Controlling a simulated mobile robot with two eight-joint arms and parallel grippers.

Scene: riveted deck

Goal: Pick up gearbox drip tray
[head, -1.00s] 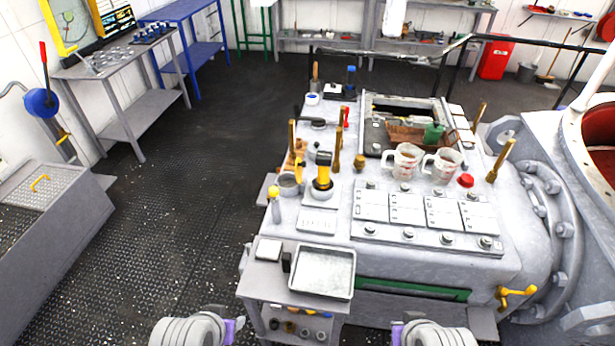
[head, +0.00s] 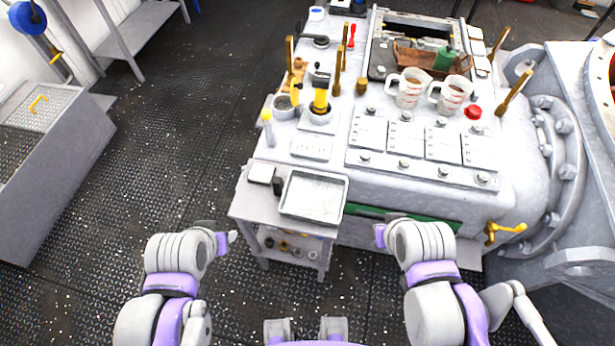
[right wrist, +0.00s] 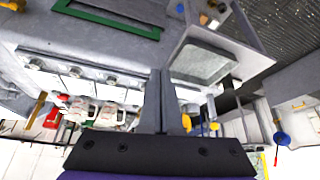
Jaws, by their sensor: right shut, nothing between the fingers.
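The gearbox drip tray (head: 313,197) is a shallow, rectangular grey metal tray with a raised rim. It lies on a small grey stand (head: 243,202) at the near side of the gearbox. It also shows in the right wrist view (right wrist: 202,65), where the scene appears upside down. My right gripper (right wrist: 161,75) is shut and empty, its fingers together beside the tray in that view. In the head view the right arm ends to the right of the stand, its fingers hard to make out. My left gripper (head: 232,237) is left of the stand, mostly hidden; its jaws are unclear.
A small white box (head: 262,172) and a dark item stand beside the tray. The grey gearbox (head: 400,185) behind carries two measuring jugs (head: 408,88), a yellow-and-black tool (head: 320,103) and brass rods. A yellow tap (head: 504,230) sticks out at right. Open floor (head: 130,165) lies left.

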